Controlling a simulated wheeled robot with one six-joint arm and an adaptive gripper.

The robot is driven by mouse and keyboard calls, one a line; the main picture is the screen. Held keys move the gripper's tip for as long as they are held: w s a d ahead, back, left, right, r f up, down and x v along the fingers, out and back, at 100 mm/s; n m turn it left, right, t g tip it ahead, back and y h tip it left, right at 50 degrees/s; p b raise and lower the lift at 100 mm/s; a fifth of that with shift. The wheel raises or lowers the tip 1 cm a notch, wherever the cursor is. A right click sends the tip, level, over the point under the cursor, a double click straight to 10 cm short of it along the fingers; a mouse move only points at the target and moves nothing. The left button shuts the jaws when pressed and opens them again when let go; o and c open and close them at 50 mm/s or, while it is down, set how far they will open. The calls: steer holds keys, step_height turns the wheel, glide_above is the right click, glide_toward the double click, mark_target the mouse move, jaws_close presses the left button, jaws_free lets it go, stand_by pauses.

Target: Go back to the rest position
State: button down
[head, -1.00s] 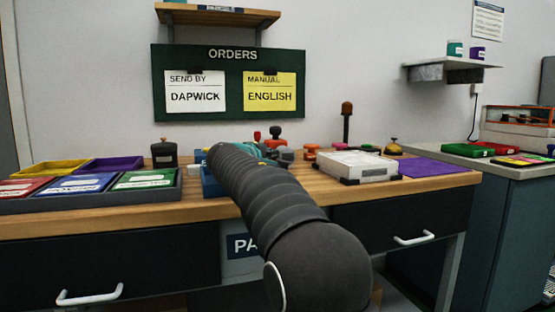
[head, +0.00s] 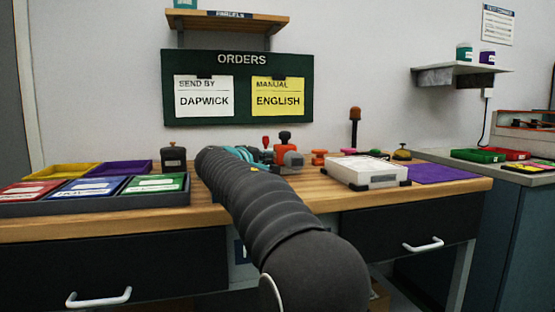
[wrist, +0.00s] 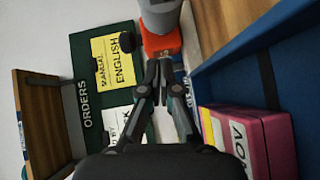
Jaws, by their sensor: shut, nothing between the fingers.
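My gripper (wrist: 158,80) shows in the wrist view with its two fingers together and nothing between them. Beyond its tips is an orange block with a grey cylinder (wrist: 162,40).
Coloured trays (head: 93,186) fill the bench's left side. A white box (head: 366,172) and a purple mat (head: 440,173) are on the right. A green orders board (head: 238,112) hangs on the wall under a wooden shelf (head: 225,18). Several small orange and red items stand mid-bench.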

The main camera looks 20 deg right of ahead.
steer(key=v, duration=0.8)
steer(key=shift+s+a+r, duration=0.1)
steer(key=shift+s+a, duration=0.05)
steer(key=shift+s, duration=0.35)
steer(key=s+d+f, duration=0.1)
steer(key=s, duration=0.1)
steer(key=s+d+m+g+y+p, duration=0.1)
steer(key=s+d, duration=0.1)
steer(key=s, duration=0.1)
steer(key=s+d+f+g+y+p, duration=0.1)
steer(key=s+d, duration=0.1)
steer(key=s, duration=0.1)
steer(key=shift+s+f, duration=0.15)
steer(key=shift+f, duration=0.2)
steer(key=s+f+m+g+y+p, duration=0.1)
steer(key=s+f+m+y+p, duration=0.1)
steer(key=s+f, duration=0.4)
steer(key=s+a+f+m+g+y+p, duration=0.1)
steer(key=s+f+y, duration=0.3)
steer(key=s, duration=1.2)
steer(key=s+f+m+g+y+p, duration=0.2)
steer(key=s+f+m+y+p, duration=0.1)
steer(key=s+f, duration=0.5)
steer(key=shift+s+a+f+m+g, duration=0.35)
steer(key=shift+s+m, duration=0.25)
steer(key=shift+s, duration=1.2)
